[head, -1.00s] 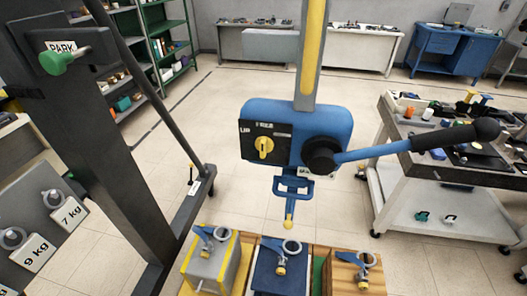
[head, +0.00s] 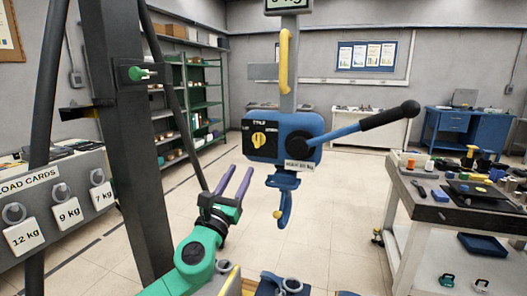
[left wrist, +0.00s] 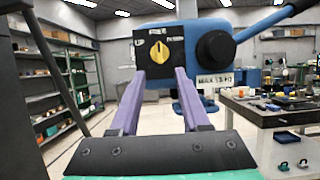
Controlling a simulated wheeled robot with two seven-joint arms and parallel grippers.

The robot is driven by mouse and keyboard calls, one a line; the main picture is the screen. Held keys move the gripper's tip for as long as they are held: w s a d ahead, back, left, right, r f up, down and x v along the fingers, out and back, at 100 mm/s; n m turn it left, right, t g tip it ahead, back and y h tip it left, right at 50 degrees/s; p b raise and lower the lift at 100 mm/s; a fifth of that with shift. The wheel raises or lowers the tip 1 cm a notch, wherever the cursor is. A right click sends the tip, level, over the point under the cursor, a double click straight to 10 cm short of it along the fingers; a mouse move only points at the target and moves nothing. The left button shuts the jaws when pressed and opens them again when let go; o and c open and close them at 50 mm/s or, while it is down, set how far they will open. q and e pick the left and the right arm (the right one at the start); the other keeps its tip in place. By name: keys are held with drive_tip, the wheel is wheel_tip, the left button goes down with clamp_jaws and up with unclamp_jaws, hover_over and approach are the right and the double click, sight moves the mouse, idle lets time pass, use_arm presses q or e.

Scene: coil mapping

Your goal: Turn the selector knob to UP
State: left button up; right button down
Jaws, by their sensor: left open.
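The yellow selector knob (head: 258,140) is on a black plate on the left of the blue hoist box (head: 283,122). In the left wrist view, the knob (left wrist: 159,52) stands about upright, with the UP label (left wrist: 138,42) to its left and blurred labels above and to its right. My left gripper (head: 237,168) is open and empty, its purple fingers pointing up towards the box from below. In the left wrist view the fingertips (left wrist: 157,73) appear below and either side of the knob, apart from it. My right gripper is out of view.
A lever with a black handle (head: 389,115) sticks out right of the box. A hook block (head: 284,195) hangs under it. A dark column (head: 125,150) stands left, with load cards (head: 68,212) beside it. A workbench (head: 450,205) is at right.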

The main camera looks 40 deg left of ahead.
sight(256, 141)
use_arm(q)
drive_tip(key=p+x, duration=0.3)
drive_tip(key=x, duration=0.9)
drive_tip(key=shift+a, duration=0.2)
drive_tip(key=shift+w, duration=0.3)
clamp_jaws()
